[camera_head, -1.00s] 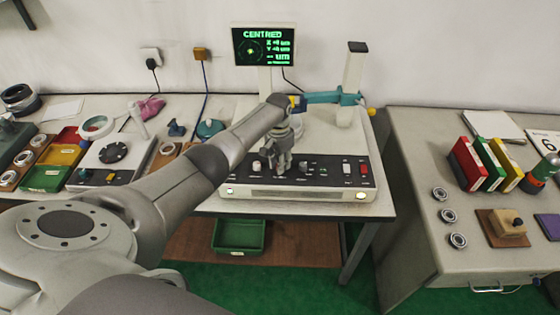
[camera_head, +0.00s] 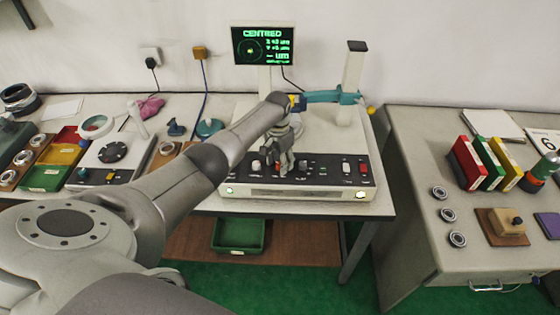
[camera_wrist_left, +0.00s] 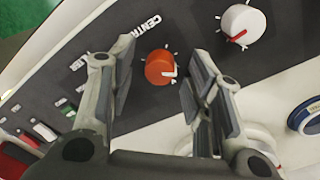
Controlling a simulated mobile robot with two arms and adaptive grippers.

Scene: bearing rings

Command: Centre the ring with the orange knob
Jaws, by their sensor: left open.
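The orange knob (camera_wrist_left: 159,67) sits on the dark control panel beside the printed word "CENTRE". In the left wrist view it lies between and just beyond the fingers of my left gripper (camera_wrist_left: 160,85), which is open and apart from the knob. In the head view my left gripper (camera_head: 281,168) is over the panel (camera_head: 325,168) and hides most of the knob. The screen (camera_head: 264,46) reads "CENTRED" with green figures too small to read surely. The ring is mostly hidden by my arm. My right gripper does not show.
A white knob (camera_wrist_left: 241,24) with a red pointer is next to the orange one. A teal arm (camera_head: 325,97) on a post (camera_head: 352,85) stands behind the panel. Red, green and yellow binders (camera_head: 484,164) and several bearings (camera_head: 448,215) are on the right table.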

